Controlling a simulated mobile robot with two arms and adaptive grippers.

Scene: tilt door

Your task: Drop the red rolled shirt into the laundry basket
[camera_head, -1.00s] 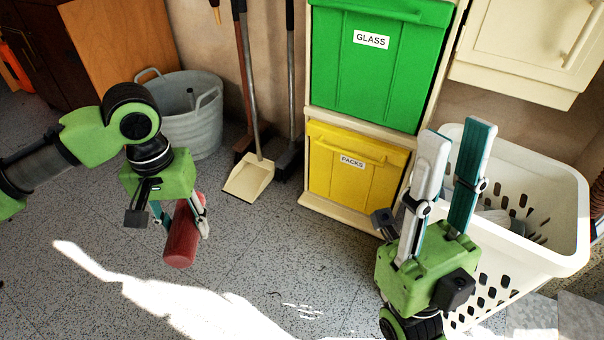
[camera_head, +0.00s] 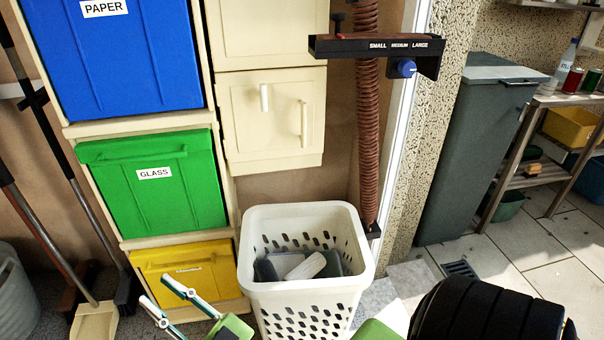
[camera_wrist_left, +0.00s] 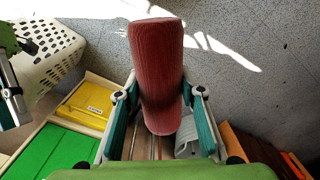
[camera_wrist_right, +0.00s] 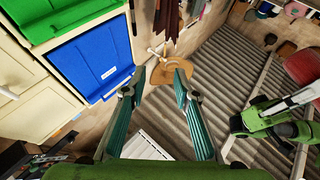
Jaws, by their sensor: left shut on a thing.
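The red rolled shirt (camera_wrist_left: 157,50) is held in my left gripper (camera_wrist_left: 158,98), whose fingers press on its sides in the left wrist view. My left gripper and the shirt are outside the head view. The white laundry basket (camera_head: 305,297) stands at the lower middle of the head view, with dark, grey and white things inside. It also shows at the upper left of the left wrist view (camera_wrist_left: 50,55), apart from the shirt. My right gripper (camera_head: 157,290) points up, left of the basket in the head view. In the right wrist view its fingers (camera_wrist_right: 154,82) are apart and empty.
The yellow bin (camera_head: 190,270), green bin (camera_head: 155,195) and blue bin (camera_head: 125,65) are stacked left of the basket. A cream cabinet (camera_head: 270,130) and a brown ribbed hose (camera_head: 368,120) are behind it. A grey tall bin (camera_head: 465,150) stands right.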

